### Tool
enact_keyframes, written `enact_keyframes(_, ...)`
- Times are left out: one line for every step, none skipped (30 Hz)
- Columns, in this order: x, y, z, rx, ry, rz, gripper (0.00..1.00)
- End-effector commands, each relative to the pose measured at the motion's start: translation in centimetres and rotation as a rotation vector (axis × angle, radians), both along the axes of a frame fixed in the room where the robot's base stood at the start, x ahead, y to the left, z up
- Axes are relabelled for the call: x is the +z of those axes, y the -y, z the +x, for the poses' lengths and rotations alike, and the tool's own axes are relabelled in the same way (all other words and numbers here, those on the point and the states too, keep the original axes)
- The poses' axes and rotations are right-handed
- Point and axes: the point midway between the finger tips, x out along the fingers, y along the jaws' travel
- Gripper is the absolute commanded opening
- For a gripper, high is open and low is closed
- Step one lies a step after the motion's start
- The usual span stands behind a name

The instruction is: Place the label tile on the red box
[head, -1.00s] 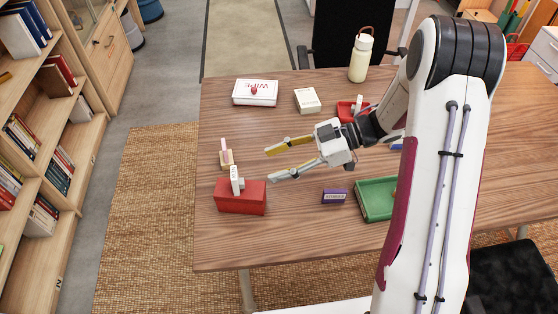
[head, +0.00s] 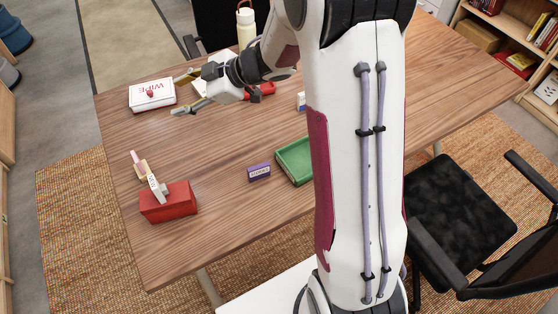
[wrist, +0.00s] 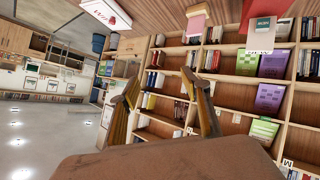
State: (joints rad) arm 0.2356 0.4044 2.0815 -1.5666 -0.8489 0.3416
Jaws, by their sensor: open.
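The red box (head: 169,203) sits near the front left corner of the table. A small white tile with dark lettering (head: 153,187), apparently the label tile, stands upright and a little tilted at its top, beside a small grey piece; I cannot tell exactly how it rests. In the wrist view the red box (wrist: 284,8) and the white tile (wrist: 260,48) show at the upper right. My gripper (head: 181,93) is open and empty, well behind the red box, by the white WIPE box. Its two fingers (wrist: 160,82) are spread with nothing between them.
The white WIPE box (head: 152,94) lies at the back left. A pink and tan piece (head: 140,164) stands behind the red box. A purple labelled block (head: 259,172) and a green tray (head: 294,161) are to the right. A bottle (head: 246,28) stands at the back.

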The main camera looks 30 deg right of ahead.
Motion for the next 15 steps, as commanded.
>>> enact_keyframes(1.2,0.5,0.5,-0.044,0.024,-0.019,0.47)
enact_keyframes(1.8,0.9,0.8,-0.074,0.035,-0.031,0.47)
enact_keyframes(2.7,1.5,1.1,-0.114,0.050,-0.044,0.47)
enact_keyframes(3.3,2.0,1.4,-0.144,0.060,-0.055,0.47)
enact_keyframes(3.9,2.4,1.5,-0.173,0.069,-0.064,0.47)
enact_keyframes(4.7,3.0,1.7,-0.213,0.080,-0.076,0.47)
enact_keyframes(5.3,3.4,1.7,-0.241,0.087,-0.085,0.47)
enact_keyframes(5.9,3.9,1.8,-0.272,0.095,-0.093,0.47)
enact_keyframes(6.7,4.6,1.8,-0.311,0.102,-0.103,0.47)
enact_keyframes(7.2,5.1,1.7,-0.342,0.107,-0.109,0.47)
enact_keyframes(7.8,5.6,1.7,-0.371,0.111,-0.115,0.47)
enact_keyframes(8.5,6.2,1.5,-0.409,0.117,-0.123,0.47)
enact_keyframes(9.0,6.6,1.3,-0.437,0.120,-0.128,0.47)
enact_keyframes(9.5,7.1,1.1,-0.466,0.121,-0.133,0.47)
enact_keyframes(10.2,7.7,0.7,-0.504,0.122,-0.139,0.47)
